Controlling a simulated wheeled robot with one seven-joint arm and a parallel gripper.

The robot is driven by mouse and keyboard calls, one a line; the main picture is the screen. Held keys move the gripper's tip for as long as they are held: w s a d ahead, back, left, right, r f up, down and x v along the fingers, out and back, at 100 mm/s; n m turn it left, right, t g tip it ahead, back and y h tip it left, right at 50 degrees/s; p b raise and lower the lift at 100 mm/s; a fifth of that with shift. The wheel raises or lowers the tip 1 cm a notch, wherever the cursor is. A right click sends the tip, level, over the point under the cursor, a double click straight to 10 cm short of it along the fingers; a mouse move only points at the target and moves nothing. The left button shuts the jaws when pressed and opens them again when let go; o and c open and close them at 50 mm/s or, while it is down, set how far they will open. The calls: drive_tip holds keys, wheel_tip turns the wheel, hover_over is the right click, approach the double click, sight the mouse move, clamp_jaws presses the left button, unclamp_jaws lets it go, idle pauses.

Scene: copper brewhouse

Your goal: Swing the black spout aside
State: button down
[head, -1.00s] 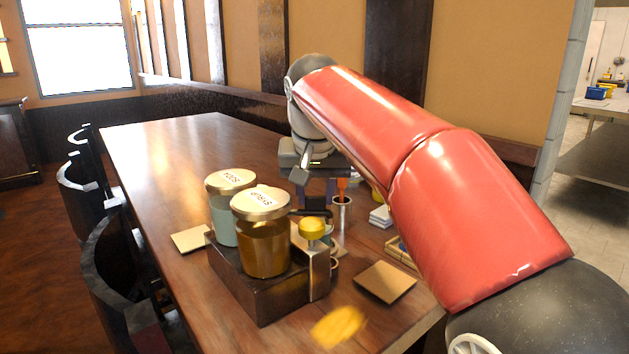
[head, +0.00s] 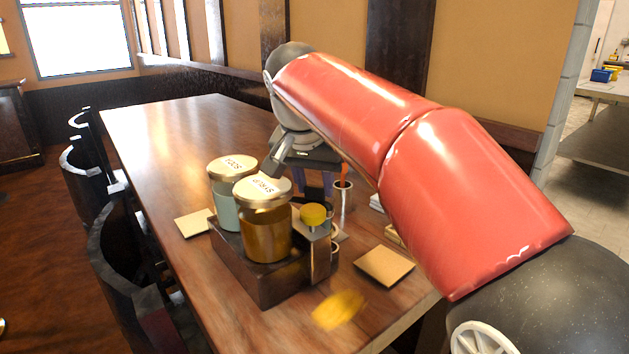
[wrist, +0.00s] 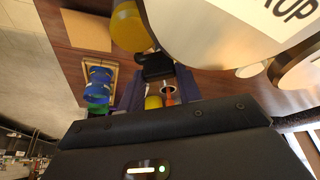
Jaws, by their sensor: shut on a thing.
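The black spout (wrist: 155,66) shows in the wrist view between my fingers, beside a round yellow knob (wrist: 127,25). My gripper (wrist: 158,82) is shut on it. In the head view my gripper (head: 314,190) reaches down behind the dispenser, and the spout is mostly hidden there by the jar and knob. The dispenser is a dark brown box (head: 262,288) on the table. It carries an amber jar (head: 263,232) and a pale blue-green jar (head: 226,212), both with labelled gold lids. The yellow knob (head: 313,214) tops a metal bracket at its right end.
A metal cup (head: 343,199) with an orange-red item stands just right of my gripper. Square tan coasters (head: 384,266) lie right and left (head: 195,223) of the box.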

drive_tip(key=c, duration=1)
unclamp_jaws()
drive_tip(key=shift+o, duration=0.2)
drive_tip(key=p+v, duration=0.1)
drive_tip(key=v, duration=0.7)
drive_tip(key=shift+s, duration=0.1)
drive_tip(key=shift+f, duration=0.1)
